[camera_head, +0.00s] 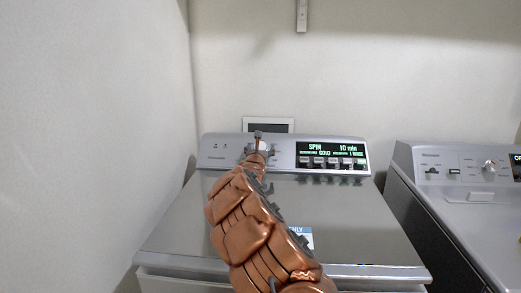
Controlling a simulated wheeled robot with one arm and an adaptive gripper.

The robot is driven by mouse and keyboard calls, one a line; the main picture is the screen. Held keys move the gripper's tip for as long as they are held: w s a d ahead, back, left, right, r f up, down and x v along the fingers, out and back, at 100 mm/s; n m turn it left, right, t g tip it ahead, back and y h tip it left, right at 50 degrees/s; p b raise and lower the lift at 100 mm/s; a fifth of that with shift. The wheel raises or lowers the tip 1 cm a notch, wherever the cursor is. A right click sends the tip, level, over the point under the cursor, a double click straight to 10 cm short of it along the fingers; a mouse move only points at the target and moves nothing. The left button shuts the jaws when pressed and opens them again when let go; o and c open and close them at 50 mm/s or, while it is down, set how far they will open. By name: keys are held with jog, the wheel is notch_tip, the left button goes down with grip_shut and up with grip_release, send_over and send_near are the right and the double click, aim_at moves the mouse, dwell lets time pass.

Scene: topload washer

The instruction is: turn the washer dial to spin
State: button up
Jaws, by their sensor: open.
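The washer (200,225) is a silver top-loader with its lid closed. Its sloped control panel (285,140) runs along the back. The display (331,150) reads SPIN, 10 min, COLD. The washer dial (266,145) is a round light knob left of the display, mostly hidden behind my gripper. My copper-coloured arm reaches over the lid from the front. My gripper (260,147) is at the dial with its fingers open around the dial area. I cannot tell whether the fingers touch the dial.
Several small buttons (332,162) sit under the display. A second appliance (465,190) stands at the right with a narrow dark gap between. A wall (90,130) is close on the left. A small white frame (268,125) is behind the panel.

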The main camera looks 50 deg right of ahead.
jog(key=c, duration=1.2)
jog(key=shift+w+r+m+p, duration=0.1)
jog(key=shift+r+m+p, duration=0.05)
jog(key=shift+m+p, duration=0.35)
jog(key=m+g+h+p, duration=0.1)
jog(key=p, duration=0.1)
jog(key=shift+w+a+r+g+p, duration=0.1)
jog(key=shift+r+g+p, duration=0.05)
jog(key=shift+g+p, duration=0.2)
jog(key=shift+f+m+g+h+p, duration=0.2)
jog(key=shift+m+g+h+p, duration=0.2)
jog(key=shift+m+g+p, duration=0.7)
jog(key=shift+b, duration=0.3)
jog(key=o, duration=1.2)
jog(key=shift+f, duration=0.1)
